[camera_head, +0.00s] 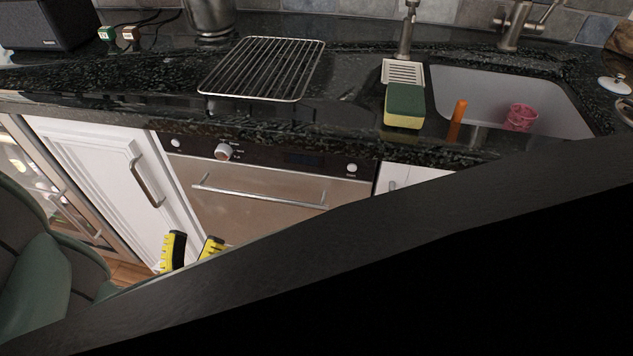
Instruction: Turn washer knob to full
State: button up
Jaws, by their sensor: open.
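A steel-fronted appliance (240,207) with a dark control strip is built in under the counter. Smaller round controls sit near the strip's left end (175,143) and right end (352,168). The knob's setting is too small to read. My gripper (192,244) shows as two yellow and black fingers, open and empty, low in front of the appliance's lower left. It appears below the knob and apart from it. The rest of my gripper is hidden.
A horizontal bar handle (258,195) crosses the appliance front. A white cabinet door (103,170) with a handle is at left, beside green chairs (38,255). A rack (265,68), a sponge (405,106) and a sink are above. A dark shape blocks the lower right.

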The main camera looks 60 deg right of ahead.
aim_at(221, 155)
jog(key=x, duration=1.6)
jog(key=shift+s+p, duration=0.25)
jog(key=shift+p, duration=0.1)
jog(key=shift+c, duration=0.3)
grip_shut()
